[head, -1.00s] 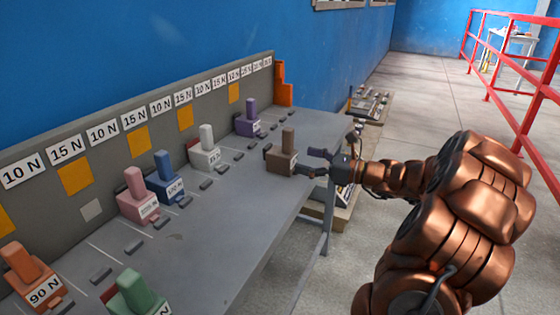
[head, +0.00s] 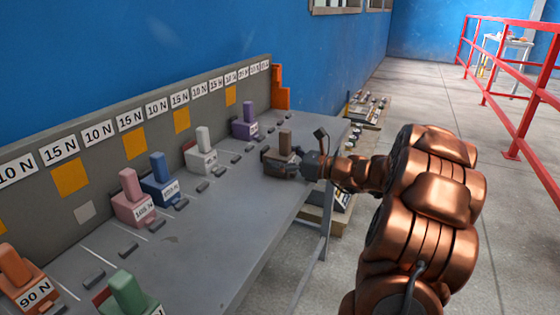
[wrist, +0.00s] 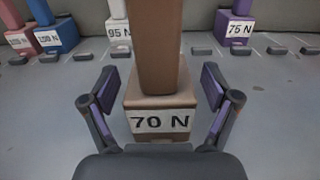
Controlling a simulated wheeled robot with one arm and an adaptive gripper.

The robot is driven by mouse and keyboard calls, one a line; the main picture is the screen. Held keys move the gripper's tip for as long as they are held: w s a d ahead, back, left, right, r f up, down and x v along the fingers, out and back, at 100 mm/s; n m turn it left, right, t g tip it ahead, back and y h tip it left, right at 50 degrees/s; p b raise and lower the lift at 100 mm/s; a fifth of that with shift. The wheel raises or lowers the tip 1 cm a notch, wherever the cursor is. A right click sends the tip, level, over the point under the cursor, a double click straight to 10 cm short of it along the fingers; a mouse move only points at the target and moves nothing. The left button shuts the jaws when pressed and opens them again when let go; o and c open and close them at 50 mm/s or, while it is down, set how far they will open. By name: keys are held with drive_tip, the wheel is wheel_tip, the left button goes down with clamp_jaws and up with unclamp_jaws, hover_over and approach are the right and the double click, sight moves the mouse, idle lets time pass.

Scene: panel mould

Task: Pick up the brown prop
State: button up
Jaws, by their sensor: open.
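The brown prop (head: 284,146) is a block with an upright post, standing on the grey bench near its right edge. In the wrist view the brown prop (wrist: 160,98) is close and centred, with a "70 N" label on its front. My gripper (head: 292,163) reaches it from the right. In the wrist view my gripper (wrist: 161,90) is open, with one purple-padded finger on each side of the block. A gap shows between each finger and the block. The prop's lower front is partly hidden behind my gripper in the head view.
Small dark blocks lie in front. A red railing (head: 510,100) stands right.

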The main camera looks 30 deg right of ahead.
drive_tip(key=shift+c, duration=0.4)
drive_tip(key=c, duration=1.5)
